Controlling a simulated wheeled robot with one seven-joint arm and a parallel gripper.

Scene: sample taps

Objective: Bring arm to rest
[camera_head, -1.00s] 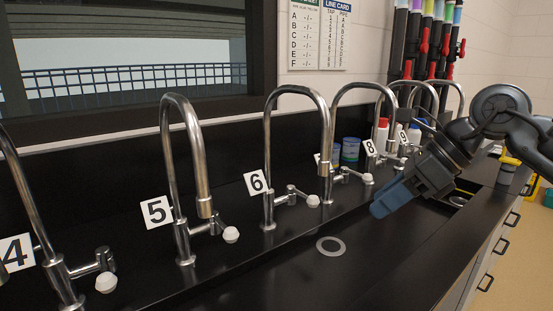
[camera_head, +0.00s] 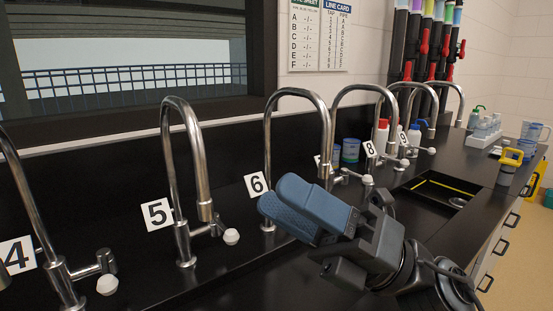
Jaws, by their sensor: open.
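My gripper (camera_head: 284,204) is in the lower middle of the head view, above the black counter (camera_head: 222,283). Its blue fingers point left and toward the tap marked 6 (camera_head: 296,94), and a narrow gap shows between them. Nothing is seen between the fingers. The gripper hides the tap 6 handle and the ring in the counter. My arm reaches in from the bottom right. I cannot tell whether the fingers touch the tap.
Taps marked 5 (camera_head: 170,150) and 4 (camera_head: 23,200) stand to the left. Further taps, blue-labelled jars (camera_head: 350,149), bottles (camera_head: 382,134) and a sink (camera_head: 437,190) lie beyond on the right. A yellow-topped container (camera_head: 509,165) stands near the right edge.

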